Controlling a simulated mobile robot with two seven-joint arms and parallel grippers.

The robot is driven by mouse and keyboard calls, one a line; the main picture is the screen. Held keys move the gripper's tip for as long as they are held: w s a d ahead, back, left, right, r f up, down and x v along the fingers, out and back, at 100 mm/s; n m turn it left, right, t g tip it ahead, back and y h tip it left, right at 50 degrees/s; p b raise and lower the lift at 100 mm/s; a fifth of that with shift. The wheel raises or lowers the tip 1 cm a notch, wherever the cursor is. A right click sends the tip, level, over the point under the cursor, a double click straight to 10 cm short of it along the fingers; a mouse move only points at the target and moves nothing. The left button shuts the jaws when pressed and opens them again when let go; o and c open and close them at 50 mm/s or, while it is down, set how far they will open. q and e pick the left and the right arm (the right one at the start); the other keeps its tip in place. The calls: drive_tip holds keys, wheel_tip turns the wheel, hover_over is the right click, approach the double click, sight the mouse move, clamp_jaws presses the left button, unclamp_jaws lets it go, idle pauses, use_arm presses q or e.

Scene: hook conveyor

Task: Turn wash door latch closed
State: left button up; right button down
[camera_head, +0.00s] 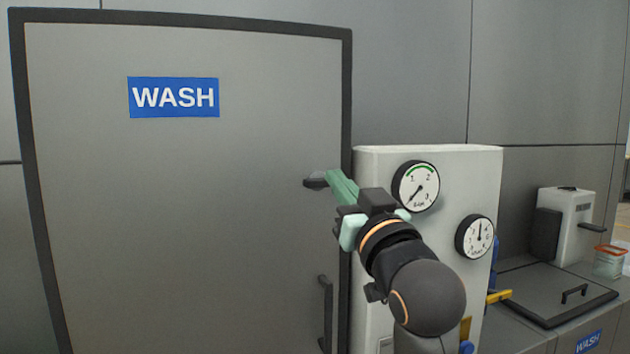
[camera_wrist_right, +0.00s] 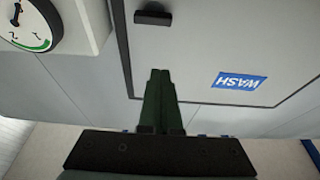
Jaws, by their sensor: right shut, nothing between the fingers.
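The wash door (camera_head: 240,220) is a large grey panel in a dark frame, with a blue WASH sign (camera_head: 173,97). A short dark latch (camera_head: 315,181) sits near the door's right edge. In the wrist view the latch (camera_wrist_right: 153,18) lies roughly level on the door panel, clear of the dark frame. My right gripper (camera_head: 338,182) has its green fingers just right of the latch in the head view, partly overlapping it. In the wrist view these fingers (camera_wrist_right: 160,75) are together and empty, with a visible gap to the latch. My left gripper is not in view.
A white box with two gauges (camera_head: 415,187) stands right of the door, behind my right wrist. A dark vertical door handle (camera_head: 326,312) is below the latch. Farther right are a grey lid (camera_head: 555,290), a white unit (camera_head: 568,222) and a small tub (camera_head: 609,262).

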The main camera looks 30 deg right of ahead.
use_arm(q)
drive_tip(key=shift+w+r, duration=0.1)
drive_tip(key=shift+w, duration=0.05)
use_arm(e)
drive_tip(key=shift+w, duration=0.1)
wheel_tip(320, 180, up, 3)
drive_tip(key=p, duration=0.2)
hover_over(320, 182)
drive_tip(key=s+a, duration=0.1)
drive_tip(key=shift+s+a+r, duration=0.1)
drive_tip(key=shift+s+a, duration=0.05)
drive_tip(key=shift+a, duration=0.05)
drive_tip(key=f, duration=0.2)
drive_tip(key=f+b, duration=0.1)
drive_tip(key=shift+w, duration=0.25)
drive_tip(key=shift+f, duration=0.45)
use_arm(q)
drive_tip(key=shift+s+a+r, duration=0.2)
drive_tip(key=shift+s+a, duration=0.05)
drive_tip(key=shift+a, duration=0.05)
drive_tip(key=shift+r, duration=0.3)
use_arm(e)
drive_tip(key=shift+n, duration=0.4)
use_arm(q)
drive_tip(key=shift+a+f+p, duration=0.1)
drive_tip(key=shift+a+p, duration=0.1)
drive_tip(key=shift+p, duration=0.2)
use_arm(e)
drive_tip(key=shift+f+n+y, duration=0.1)
drive_tip(key=shift+n+y, duration=0.2)
